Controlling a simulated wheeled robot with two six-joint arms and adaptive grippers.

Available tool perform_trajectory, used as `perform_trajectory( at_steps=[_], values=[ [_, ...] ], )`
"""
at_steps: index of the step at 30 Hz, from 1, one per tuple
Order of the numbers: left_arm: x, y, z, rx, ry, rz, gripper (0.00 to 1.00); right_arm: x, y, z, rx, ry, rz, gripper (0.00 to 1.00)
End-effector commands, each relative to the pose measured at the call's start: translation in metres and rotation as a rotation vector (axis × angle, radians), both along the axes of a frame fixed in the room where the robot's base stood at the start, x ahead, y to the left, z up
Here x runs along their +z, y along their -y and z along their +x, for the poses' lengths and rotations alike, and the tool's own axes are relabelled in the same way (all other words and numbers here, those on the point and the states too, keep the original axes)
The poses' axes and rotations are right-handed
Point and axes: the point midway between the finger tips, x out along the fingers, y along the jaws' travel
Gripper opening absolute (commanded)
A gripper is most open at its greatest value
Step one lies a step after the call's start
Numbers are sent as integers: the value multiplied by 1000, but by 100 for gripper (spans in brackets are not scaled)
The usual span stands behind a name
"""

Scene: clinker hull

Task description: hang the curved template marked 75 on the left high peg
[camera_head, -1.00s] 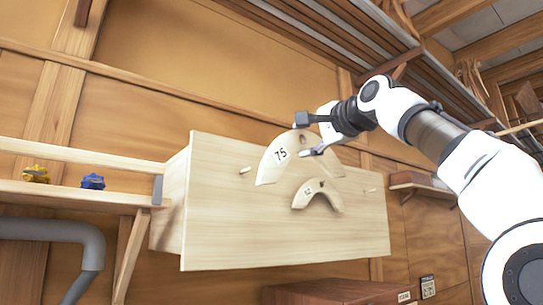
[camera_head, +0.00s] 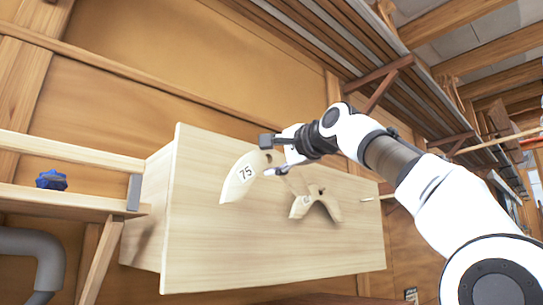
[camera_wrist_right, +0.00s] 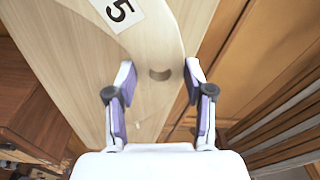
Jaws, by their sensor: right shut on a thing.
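The curved template marked 75 (camera_head: 237,184) is a pale wooden arc in front of the pale board (camera_head: 200,250). My right gripper (camera_head: 268,156) is shut on its upper part, and it hides part of the arc. In the right wrist view the template (camera_wrist_right: 85,50) lies between the fingers of the gripper (camera_wrist_right: 160,75), with a round hole near the fingertips. A smaller curved template (camera_head: 301,208) hangs lower on the board. A peg (camera_head: 370,199) shows at the board's right. No peg shows at the board's left. Whether the 75 template touches the board, I cannot tell. My left gripper is not in view.
A shelf (camera_head: 75,201) with a blue knob-like item (camera_head: 51,179) is at the left, beside the board. A slatted rack (camera_head: 330,45) runs overhead, with a brown bracket (camera_head: 378,84). A grey pipe (camera_head: 40,255) is below the shelf. The board's lower left face is clear.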

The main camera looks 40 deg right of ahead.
Motion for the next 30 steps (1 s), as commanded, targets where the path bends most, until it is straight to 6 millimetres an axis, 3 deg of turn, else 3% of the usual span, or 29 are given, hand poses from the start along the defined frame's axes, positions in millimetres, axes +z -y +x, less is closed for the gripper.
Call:
perform_trajectory(
  at_steps=[18,30],
  values=[
    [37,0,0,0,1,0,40,-2,-3,45,0,-2,0,10],
    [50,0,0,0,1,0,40,-5,-6,74,1,-2,0,10]
  ],
)
